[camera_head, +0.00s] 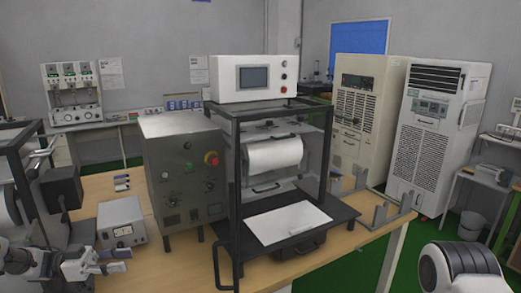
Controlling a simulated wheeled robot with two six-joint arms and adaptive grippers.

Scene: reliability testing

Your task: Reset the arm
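My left gripper (118,260) is low at the left, a grey metal hand with its fingers apart and nothing seen between them. It is in front of a small grey box instrument (121,222) on the wooden table (92,192). I cannot tell its exact height over the table. My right gripper is out of view. Only a rounded white and black part of what looks like my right arm shows at the bottom right.
A black-framed test machine (322,215) with a white roll (273,154) stands mid-table, beside a grey control box (183,170). A dark-framed device (62,187) is close to my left arm. Tall cabinets (435,135) stand behind. Bare table shows at the front right (350,245).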

